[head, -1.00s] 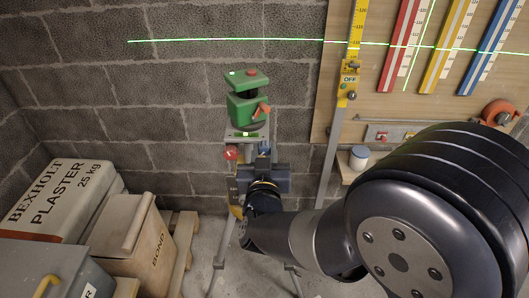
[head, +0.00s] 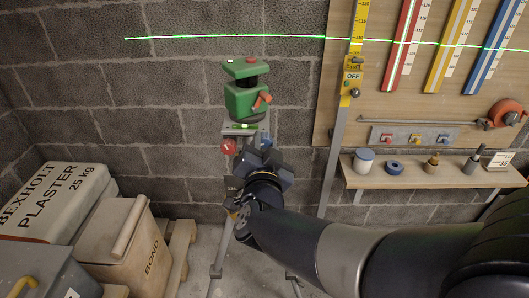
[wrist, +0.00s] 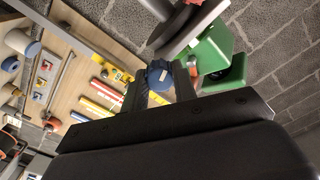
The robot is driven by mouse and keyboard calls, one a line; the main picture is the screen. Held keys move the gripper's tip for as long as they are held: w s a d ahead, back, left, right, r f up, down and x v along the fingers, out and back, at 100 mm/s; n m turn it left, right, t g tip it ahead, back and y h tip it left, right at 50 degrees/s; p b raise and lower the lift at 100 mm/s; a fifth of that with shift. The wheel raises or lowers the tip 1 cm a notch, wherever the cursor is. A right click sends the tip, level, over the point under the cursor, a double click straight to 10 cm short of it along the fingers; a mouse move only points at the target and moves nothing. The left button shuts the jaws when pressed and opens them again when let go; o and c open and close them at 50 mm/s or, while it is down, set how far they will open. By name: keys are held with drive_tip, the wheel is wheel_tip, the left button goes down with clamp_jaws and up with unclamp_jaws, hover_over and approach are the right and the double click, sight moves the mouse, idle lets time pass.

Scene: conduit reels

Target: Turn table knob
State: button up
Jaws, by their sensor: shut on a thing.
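A green laser level (head: 246,98) with an orange lever stands on a tripod's small table (head: 236,130) in the head view. A bright green bubble vial shows on the table's front. A red knob (head: 228,146) is at the table's left and a blue knob (head: 265,141) at its right, partly hidden by my gripper. My gripper (head: 263,153) reaches up from below, tilted. In the wrist view, my gripper (wrist: 160,82) has its two fingers on either side of the blue knob (wrist: 160,72), which has a pale mark. It is shut on this knob.
A block wall (head: 180,90) stands close behind the tripod. A yellow staff with an OFF box (head: 352,76) and a shelf of small items (head: 430,179) are at the right. Plaster bags (head: 55,200) and a BOND box (head: 135,245) fill the lower left.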

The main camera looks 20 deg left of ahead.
drive_tip(key=shift+f+m+b, duration=0.1)
drive_tip(key=shift+m+b, duration=0.25)
drive_tip(key=shift+m, duration=0.25)
drive_tip(key=o, duration=1)
drive_tip(key=shift+s, duration=0.1)
drive_tip(key=p+v, duration=0.1)
drive_tip(key=v, duration=0.9)
drive_tip(key=shift+s+d, duration=0.2)
drive_tip(key=shift+s, duration=0.1)
drive_tip(key=shift+w, duration=0.15)
drive_tip(key=b+x, duration=0.1)
drive_tip(key=x, duration=0.9)
drive_tip(key=shift+w+a, duration=0.2)
drive_tip(key=shift+w, duration=0.1)
